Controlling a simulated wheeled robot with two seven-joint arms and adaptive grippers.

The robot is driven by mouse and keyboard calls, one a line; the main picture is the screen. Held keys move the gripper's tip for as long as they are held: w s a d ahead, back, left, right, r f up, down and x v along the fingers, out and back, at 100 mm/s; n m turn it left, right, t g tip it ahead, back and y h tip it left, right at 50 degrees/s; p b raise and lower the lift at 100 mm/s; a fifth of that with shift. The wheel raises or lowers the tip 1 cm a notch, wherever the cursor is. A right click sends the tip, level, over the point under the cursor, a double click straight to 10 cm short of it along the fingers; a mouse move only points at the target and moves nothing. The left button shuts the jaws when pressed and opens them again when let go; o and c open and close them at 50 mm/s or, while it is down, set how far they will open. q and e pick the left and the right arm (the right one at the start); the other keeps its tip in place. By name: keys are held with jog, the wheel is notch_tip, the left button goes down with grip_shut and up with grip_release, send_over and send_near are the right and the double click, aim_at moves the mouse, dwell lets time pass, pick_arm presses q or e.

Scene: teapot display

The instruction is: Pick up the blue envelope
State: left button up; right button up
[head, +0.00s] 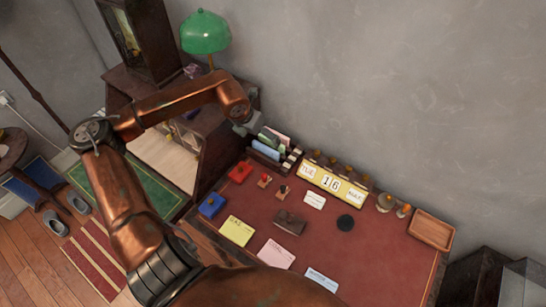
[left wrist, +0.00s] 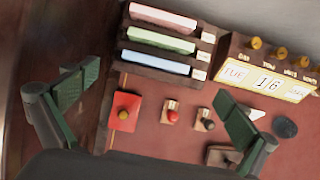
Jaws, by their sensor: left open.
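The blue envelope (left wrist: 158,63) stands in the front slot of a dark wooden letter rack, below the green and pink ones in the left wrist view. It also shows in the head view (head: 265,150), at the back left of the desk. My left gripper (left wrist: 157,105) is open and empty, its two green fingers spread wide. In the head view my left gripper (head: 247,126) is over the rack's left end, partly hidden by its own wrist. My right gripper is not in view.
Green (left wrist: 160,39) and pink (left wrist: 163,18) envelopes share the rack. A calendar block (head: 330,183) stands right of it. A red pad (head: 240,172), stamps, cards and a wooden tray (head: 431,230) lie on the desk (head: 350,265). A green lamp (head: 205,33) stands behind.

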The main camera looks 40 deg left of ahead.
aim_at(265, 147)
pick_arm(q)
jog(key=b+x, duration=0.1)
jog(key=x, duration=0.3)
jog(key=b+x, duration=0.1)
jog(key=x, duration=0.3)
jog(key=s+b+x, duration=0.1)
jog(key=b+x, duration=0.1)
jog(key=x, duration=0.2)
jog(key=shift+s+f, duration=0.1)
jog(key=shift+f, duration=0.15)
jog(key=shift+s+r, duration=0.1)
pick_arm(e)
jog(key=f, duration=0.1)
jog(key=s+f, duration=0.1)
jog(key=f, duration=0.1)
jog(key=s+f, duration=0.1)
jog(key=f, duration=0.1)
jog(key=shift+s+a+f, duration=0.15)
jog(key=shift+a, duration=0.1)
pick_arm(q)
jog(key=c, duration=0.9)
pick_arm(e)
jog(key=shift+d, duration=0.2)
